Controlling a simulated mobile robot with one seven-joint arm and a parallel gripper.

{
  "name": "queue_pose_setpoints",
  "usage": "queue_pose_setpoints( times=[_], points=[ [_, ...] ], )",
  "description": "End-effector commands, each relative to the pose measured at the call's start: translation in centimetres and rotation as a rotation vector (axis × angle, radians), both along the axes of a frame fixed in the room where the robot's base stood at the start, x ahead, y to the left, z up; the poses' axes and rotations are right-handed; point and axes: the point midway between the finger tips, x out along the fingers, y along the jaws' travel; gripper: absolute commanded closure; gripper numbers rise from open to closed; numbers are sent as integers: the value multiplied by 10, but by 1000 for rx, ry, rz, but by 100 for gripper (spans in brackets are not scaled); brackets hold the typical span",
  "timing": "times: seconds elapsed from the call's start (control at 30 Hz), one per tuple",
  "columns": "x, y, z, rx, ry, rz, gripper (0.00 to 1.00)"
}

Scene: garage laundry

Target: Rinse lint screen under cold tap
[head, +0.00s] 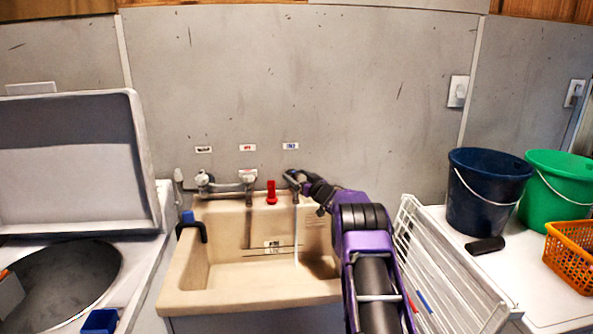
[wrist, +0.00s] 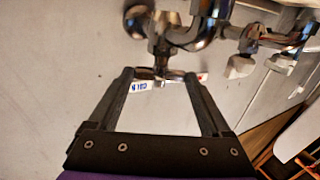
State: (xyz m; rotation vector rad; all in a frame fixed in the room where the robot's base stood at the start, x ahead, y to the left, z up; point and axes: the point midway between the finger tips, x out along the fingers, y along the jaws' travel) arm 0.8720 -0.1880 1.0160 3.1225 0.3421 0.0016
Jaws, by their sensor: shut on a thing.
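My gripper (head: 298,178) reaches to the right-hand tap on the wall, under a label with blue lettering. In the wrist view my gripper (wrist: 160,78) has its fingers on both sides of the small metal cold tap handle (wrist: 161,73), closed on it. The COLD label (wrist: 143,85) shows behind the fingers. A thin pale stream of water (head: 296,240) falls from near this tap into the beige sink (head: 180,285). I cannot make out a lint screen in either view.
A red fitting (head: 271,192) stands on the sink's back rim. A white wire rack (head: 440,270) leans right of my arm. A navy bucket (head: 487,195), a green bucket (head: 565,185) and an orange basket (head: 572,255) stand right. An open-lidded washer (head: 75,165) is left.

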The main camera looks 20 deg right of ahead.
Motion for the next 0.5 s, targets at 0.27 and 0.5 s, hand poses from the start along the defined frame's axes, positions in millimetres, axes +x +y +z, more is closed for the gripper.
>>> queue_pose_setpoints(
  times=[0.27, 0.5],
  points=[
    [0, -1, 1, 1, 0, 55, 73],
    [0, -1, 1, 1, 0, 54, 16]
  ],
)
